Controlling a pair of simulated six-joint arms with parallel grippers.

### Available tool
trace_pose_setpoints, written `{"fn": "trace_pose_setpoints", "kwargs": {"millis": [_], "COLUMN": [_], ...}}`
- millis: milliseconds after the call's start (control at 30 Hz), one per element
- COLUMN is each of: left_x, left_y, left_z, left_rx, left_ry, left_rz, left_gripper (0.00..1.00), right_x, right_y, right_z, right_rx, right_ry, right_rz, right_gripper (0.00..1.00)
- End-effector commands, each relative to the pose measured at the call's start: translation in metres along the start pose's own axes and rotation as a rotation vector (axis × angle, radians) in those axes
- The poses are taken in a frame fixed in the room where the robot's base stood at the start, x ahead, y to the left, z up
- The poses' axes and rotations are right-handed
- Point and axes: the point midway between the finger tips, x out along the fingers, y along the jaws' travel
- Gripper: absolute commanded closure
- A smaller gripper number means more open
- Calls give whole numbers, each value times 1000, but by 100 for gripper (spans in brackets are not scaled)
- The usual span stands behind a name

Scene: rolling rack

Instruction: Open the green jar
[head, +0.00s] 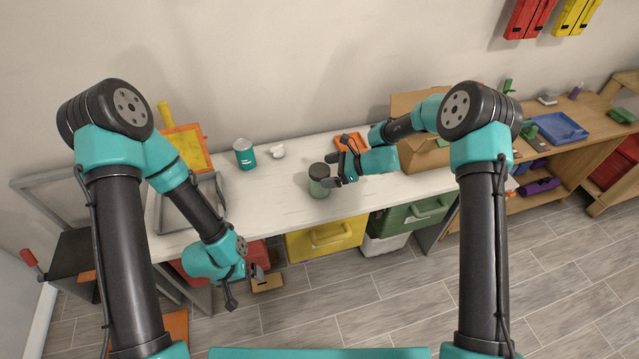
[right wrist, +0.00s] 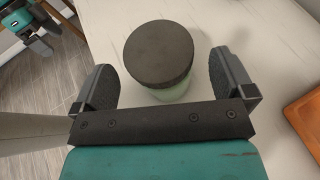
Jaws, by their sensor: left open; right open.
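The green jar (head: 319,187) stands upright on the white table with its dark round lid (head: 319,170) on. In the right wrist view the lid (right wrist: 158,53) hides most of the pale green jar body (right wrist: 172,92). My right gripper (head: 332,171) is open at the jar's upper right. In the right wrist view its two fingers (right wrist: 163,82) are spread to the left and right of the jar, with visible gaps. My left gripper (head: 244,284) is open and empty, low in front of the table's front edge.
An orange tray (head: 350,143) lies behind my right gripper. A cardboard box (head: 425,180) stands to the right. Yellow (head: 326,238) and green drawers (head: 410,214) sit below.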

Motion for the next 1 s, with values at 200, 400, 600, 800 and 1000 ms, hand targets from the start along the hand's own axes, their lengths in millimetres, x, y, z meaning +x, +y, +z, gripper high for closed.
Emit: {"fn": "trace_pose_setpoints", "kwargs": {"millis": [200,400,600,800,1000], "left_x": [0,0,0,0,0], "left_y": [0,0,0,0,0], "left_z": [0,0,0,0,0], "left_rx": [0,0,0,0,0], "left_ry": [0,0,0,0,0], "left_rz": [0,0,0,0,0], "left_gripper": [0,0,0,0,0], "right_x": [30,35,35,35,35], "right_y": [1,1,1,1,1], "right_z": [0,1,1,1,1], "right_rx": [-1,-1,-1,0,0], "right_ry": [0,0,0,0,0], "right_rz": [2,1,1,1,1], "right_gripper": [0,0,0,4,23]}}
